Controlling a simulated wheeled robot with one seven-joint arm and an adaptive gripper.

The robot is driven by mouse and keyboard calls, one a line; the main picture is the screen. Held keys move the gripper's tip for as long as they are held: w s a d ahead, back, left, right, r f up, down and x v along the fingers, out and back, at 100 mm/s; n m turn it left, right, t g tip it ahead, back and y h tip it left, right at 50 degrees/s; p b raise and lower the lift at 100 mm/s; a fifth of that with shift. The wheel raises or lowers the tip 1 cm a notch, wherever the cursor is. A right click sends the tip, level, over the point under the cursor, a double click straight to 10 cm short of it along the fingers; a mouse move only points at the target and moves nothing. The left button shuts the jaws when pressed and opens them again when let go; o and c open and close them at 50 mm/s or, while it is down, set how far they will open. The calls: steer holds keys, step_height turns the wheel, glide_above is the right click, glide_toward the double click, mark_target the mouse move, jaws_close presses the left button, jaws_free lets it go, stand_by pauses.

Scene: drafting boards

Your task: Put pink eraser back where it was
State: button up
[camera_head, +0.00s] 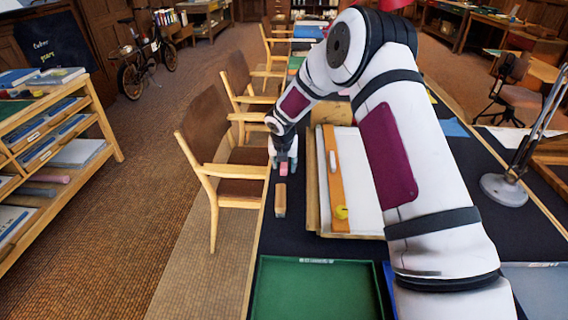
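The pink eraser (284,169) is at the left edge of the dark table top, directly below my gripper (285,162). My gripper points down, and its fingertips are at the eraser's far end. The view is too small to tell whether the fingers touch it or are closed on it. I cannot tell whether the eraser rests on the table or hangs just above it.
A tan block (281,200) lies just nearer than the eraser. A drawing board (312,215) with white paper and a wooden straightedge (336,190) is to the right. A green tray (315,290) is in front. Chairs (215,150) line the left side; a lamp (505,188) stands right.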

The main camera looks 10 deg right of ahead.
steer(key=shift+r, duration=0.1)
steer(key=shift+r, duration=0.3)
steer(key=p+v, duration=0.2)
steer(key=v, duration=1)
steer(key=s+d+r+m+g+h, duration=0.1)
steer(key=s+d+r+m, duration=0.1)
steer(key=s+r+m, duration=0.7)
steer(key=s+d+r+m+h, duration=0.1)
steer(key=s+d+r+m, duration=0.1)
steer(key=s+r+m, duration=0.7)
steer(key=s+a+m+y, duration=0.2)
steer(key=s+m, duration=1.2)
steer(key=s, duration=1.6)
steer(key=shift+f+m+g+y, duration=0.3)
steer(key=shift+f+g+y, duration=0.15)
steer(key=shift+y, duration=0.25)
steer(key=shift+a, duration=0.15)
